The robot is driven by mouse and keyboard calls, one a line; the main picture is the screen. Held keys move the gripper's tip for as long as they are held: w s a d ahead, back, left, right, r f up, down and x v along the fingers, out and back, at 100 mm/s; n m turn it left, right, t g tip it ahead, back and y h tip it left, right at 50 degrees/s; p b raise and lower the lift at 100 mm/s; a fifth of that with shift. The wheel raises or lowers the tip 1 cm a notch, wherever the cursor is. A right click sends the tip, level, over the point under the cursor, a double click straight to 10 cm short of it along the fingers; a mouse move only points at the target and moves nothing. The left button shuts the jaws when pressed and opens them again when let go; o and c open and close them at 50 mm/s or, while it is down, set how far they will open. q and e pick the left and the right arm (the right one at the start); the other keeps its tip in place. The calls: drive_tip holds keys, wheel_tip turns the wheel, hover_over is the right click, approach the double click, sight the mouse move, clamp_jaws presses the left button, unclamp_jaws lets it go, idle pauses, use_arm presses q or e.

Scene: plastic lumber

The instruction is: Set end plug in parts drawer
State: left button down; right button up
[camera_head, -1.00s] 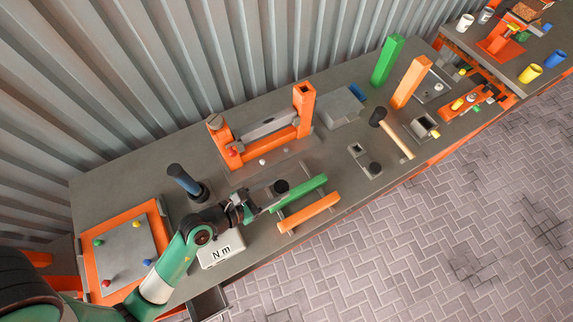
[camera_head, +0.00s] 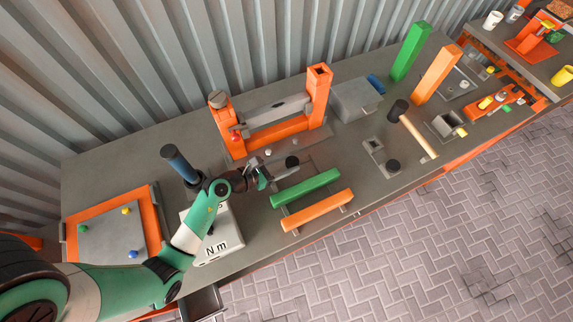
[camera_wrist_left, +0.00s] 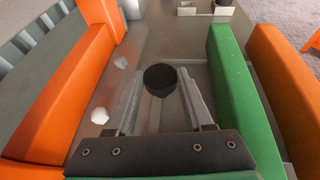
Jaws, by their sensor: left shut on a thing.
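The end plug (camera_head: 292,161) is a black round cap. It also shows in the left wrist view (camera_wrist_left: 160,78), between the fingertips of my left gripper (camera_wrist_left: 161,88). My left gripper (camera_head: 279,171) is shut on it and holds it over the bench, behind the green bar. An open grey drawer (camera_head: 204,301), which looks like the parts drawer, juts from the bench's front edge at the bottom of the head view. My arm and the frame's lower edge hide part of it. My right gripper is not in view.
A green bar (camera_head: 305,188) and an orange bar (camera_head: 317,210) lie in front of the gripper. An orange clamp frame (camera_head: 275,135) stands behind. A white Nm box (camera_head: 222,238) sits near the arm. A second black cap (camera_head: 393,165) is on a grey plate at right.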

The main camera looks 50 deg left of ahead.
use_arm(q)
drive_tip(key=shift+f, duration=0.5)
drive_tip(key=shift+c, duration=1.4)
unclamp_jaws()
drive_tip(key=shift+r, duration=0.9)
drive_tip(key=p+v, duration=0.3)
drive_tip(key=v, duration=0.8)
drive_tip(key=shift+s, duration=0.4)
drive_tip(key=shift+o, duration=0.4)
drive_tip(key=shift+a, duration=0.1)
